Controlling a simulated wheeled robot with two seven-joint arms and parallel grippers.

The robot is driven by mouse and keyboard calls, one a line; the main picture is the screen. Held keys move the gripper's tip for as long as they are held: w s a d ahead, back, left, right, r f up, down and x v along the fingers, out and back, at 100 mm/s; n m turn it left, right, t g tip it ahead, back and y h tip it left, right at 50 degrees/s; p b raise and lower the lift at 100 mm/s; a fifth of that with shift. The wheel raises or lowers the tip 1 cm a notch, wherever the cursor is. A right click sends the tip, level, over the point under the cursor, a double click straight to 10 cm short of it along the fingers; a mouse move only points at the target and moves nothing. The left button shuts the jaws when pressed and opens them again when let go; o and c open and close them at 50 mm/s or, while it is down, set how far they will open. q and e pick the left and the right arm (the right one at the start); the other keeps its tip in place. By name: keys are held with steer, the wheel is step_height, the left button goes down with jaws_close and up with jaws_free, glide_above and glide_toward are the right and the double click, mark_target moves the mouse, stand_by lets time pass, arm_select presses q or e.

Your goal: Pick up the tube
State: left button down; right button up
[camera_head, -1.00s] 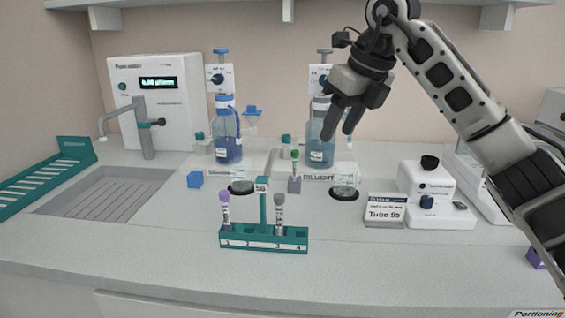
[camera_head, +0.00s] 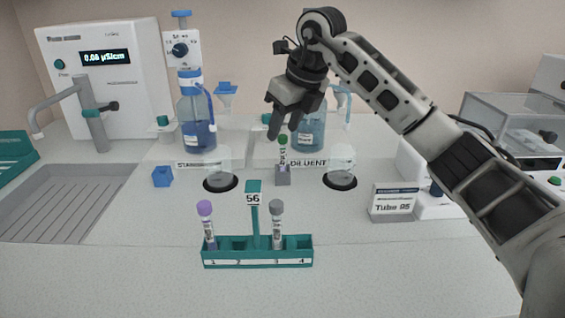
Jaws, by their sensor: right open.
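A green-capped tube (camera_head: 282,150) stands upright in a small grey block (camera_head: 283,177) in the middle of the bench. My right gripper (camera_head: 284,129) is open, its fingers pointing down; in the picture they appear just above the green cap. I cannot tell how far apart in depth they are. A teal rack (camera_head: 257,258) in front holds a purple-capped tube (camera_head: 206,224) at position 1, leaning slightly, and a grey-capped tube (camera_head: 277,223) at position 3. Positions 2 and 4 look empty. My left gripper is not in view.
Two glass beakers (camera_head: 219,172) (camera_head: 341,168) stand over dark round spots either side of the grey block. Bottle dispensers (camera_head: 197,115) stand behind. A "Tube 95" sign (camera_head: 393,204) is at right. A blue cube (camera_head: 162,177) lies left.

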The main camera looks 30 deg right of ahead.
mark_target(284, 136)
steer(key=shift+d+x, duration=0.2)
steer(key=shift+x, duration=1.35)
steer(key=shift+d+x, duration=0.15)
steer(key=shift+x, duration=1.4)
steer(key=shift+s, duration=0.1)
steer(key=c, duration=0.9)
